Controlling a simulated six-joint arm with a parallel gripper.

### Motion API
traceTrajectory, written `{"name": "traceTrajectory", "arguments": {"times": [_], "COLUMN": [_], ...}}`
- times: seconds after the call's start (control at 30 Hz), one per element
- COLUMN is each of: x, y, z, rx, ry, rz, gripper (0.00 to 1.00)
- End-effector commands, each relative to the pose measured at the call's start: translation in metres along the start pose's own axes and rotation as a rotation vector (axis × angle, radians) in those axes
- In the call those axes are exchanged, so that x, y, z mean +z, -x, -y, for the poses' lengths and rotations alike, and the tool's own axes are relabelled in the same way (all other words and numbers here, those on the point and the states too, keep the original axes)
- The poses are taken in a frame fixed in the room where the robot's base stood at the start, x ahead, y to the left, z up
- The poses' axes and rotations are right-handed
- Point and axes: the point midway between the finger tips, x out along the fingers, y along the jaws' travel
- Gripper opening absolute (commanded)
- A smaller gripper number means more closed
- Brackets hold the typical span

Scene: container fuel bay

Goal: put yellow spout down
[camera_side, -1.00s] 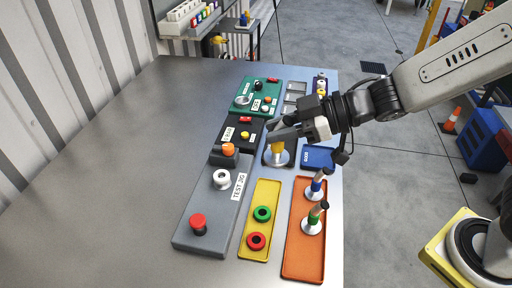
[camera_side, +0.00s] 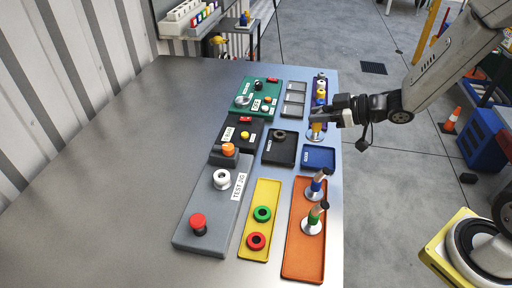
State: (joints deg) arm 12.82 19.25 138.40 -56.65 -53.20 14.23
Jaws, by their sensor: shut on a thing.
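My gripper (camera_side: 320,111) is shut on the yellow spout (camera_side: 317,127), near the right edge of the table. The spout is upright with its pale round flange at the bottom. It is just beyond the blue tray (camera_side: 319,157), at the near end of a purple strip with several small coloured parts. I cannot tell whether the flange touches anything. The orange tray (camera_side: 304,261) in front holds a blue spout (camera_side: 316,184) and a green spout (camera_side: 314,217), both standing on pale flanges.
A black tray (camera_side: 270,158) with a dark ring (camera_side: 280,135) lies left of my gripper. A yellow tray (camera_side: 252,248) holds green and red rings. A grey test box (camera_side: 205,236) with buttons stands left of it. The table's left side is clear.

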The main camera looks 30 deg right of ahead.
Motion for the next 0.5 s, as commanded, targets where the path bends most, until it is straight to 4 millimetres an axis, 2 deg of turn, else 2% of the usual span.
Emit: {"name": "traceTrajectory", "arguments": {"times": [0.03,0.2,0.5], "x": [0.007,0.020,0.024], "y": [0.003,0.009,0.010], "z": [-0.008,-0.023,-0.027], "rx": [0.017,0.049,0.058], "ry": [-0.009,-0.022,-0.025], "rz": [0.001,0.000,-0.001], "gripper": [0.00,0.00,0.00]}}
